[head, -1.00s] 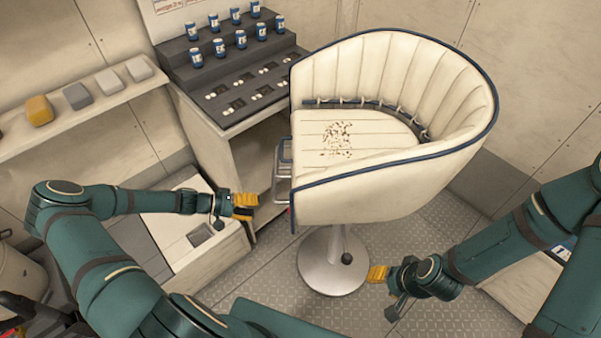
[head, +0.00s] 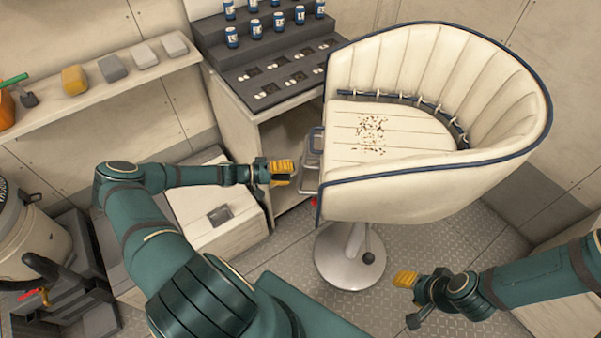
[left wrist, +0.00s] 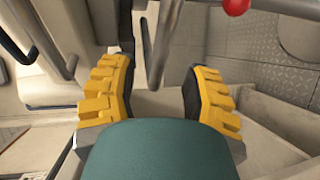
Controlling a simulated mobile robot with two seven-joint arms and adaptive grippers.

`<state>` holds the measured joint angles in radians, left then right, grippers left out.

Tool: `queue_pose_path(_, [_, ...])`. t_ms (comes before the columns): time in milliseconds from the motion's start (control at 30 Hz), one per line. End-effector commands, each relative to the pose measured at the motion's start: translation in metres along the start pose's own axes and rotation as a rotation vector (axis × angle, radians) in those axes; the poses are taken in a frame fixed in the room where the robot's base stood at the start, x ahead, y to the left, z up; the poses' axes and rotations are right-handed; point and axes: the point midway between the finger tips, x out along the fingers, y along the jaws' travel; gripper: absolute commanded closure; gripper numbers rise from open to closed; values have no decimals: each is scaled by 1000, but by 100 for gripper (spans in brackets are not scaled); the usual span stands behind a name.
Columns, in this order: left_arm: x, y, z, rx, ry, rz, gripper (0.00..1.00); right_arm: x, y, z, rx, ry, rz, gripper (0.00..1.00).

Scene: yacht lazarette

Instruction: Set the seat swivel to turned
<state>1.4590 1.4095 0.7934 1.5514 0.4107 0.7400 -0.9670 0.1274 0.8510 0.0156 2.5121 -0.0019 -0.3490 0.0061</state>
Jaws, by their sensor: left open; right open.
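The cream seat (head: 415,170) with blue piping stands on a round metal pedestal (head: 350,262), its open front toward the left. A red knob (head: 314,201) sits under its front left edge; a red ball on a metal rod also shows at the top of the left wrist view (left wrist: 236,6). My left gripper (head: 284,172) is open, just left of the seat's metal footrest (head: 311,155). In the left wrist view metal bars pass beyond its open fingers (left wrist: 160,80). My right gripper (head: 404,279) is open and empty, right of the pedestal.
A grey stepped rack (head: 285,75) with blue-and-white cans tops the cabinet behind. A shelf (head: 110,88) holds several blocks at left. A white box (head: 215,222) lies below my left forearm. A vacuum (head: 30,235) stands at far left. Floor right of the pedestal is clear.

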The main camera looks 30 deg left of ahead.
Motion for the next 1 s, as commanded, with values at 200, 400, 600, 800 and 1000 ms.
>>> queue_pose_path(200, [31, 0, 0, -1, 0, 1, 52, 2, 1, 1, -1, -2, 0, 53])
queue_pose_path(400, [41, 0, 0, -1, 0, 1, 52, 3, 1, 1, -1, -3, 0, 53])
queue_pose_path(600, [42, 0, 0, -1, 1, 0, 52, 3, 1, 1, -1, -3, 0, 53])
queue_pose_path(800, [42, 0, 0, -1, 1, 0, 95, 3, 1, 1, -1, -3, 0, 53])
queue_pose_path(1000, [42, 0, 0, -1, 0, 0, 100, 3, 1, 1, -1, -3, 0, 53])
